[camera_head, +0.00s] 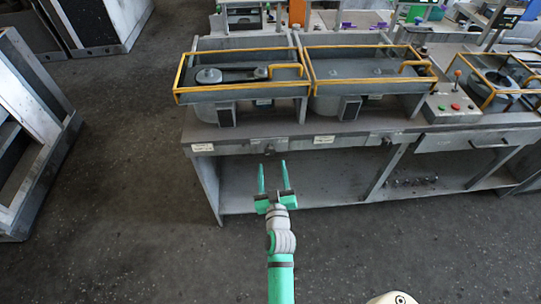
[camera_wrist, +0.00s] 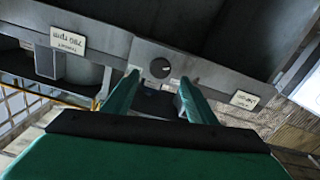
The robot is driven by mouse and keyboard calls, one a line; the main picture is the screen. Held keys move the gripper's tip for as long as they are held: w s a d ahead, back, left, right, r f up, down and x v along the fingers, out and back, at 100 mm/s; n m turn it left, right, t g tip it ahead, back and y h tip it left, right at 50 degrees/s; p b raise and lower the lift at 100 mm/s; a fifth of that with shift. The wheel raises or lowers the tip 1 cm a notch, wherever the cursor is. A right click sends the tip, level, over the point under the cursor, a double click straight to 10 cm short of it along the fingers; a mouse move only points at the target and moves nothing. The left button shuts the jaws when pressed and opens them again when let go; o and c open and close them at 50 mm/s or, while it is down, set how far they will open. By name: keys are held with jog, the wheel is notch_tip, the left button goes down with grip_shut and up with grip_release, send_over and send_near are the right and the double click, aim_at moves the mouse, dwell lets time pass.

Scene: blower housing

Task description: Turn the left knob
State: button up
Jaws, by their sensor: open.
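The left knob (camera_wrist: 160,68) is a small dark round knob with a pale mark, on a grey plate on the bench's front edge. In the head view the left knob (camera_head: 269,149) is tiny, just beyond my gripper's tips. My gripper (camera_head: 272,164) is open and empty, its two green fingers pointing at the bench front. In the wrist view my gripper (camera_wrist: 158,77) has one fingertip on each side of the knob's line, with the knob appearing just past the tips. I see no contact. Another small knob (camera_head: 387,141) is farther right on the bench front.
The grey bench (camera_head: 240,147) carries two yellow-railed machines and a control box (camera_head: 450,104) with buttons. White labels (camera_head: 202,147) (camera_head: 323,139) flank the left knob. The lower shelf (camera_head: 300,185) is under the bench. A grey rack (camera_head: 35,130) stands left; floor between is clear.

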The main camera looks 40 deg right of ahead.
aim_at(270, 153)
jog(key=x, duration=0.6)
jog(key=shift+w+d, duration=0.15)
jog(key=shift+w, duration=0.1)
jog(key=c, duration=1.1)
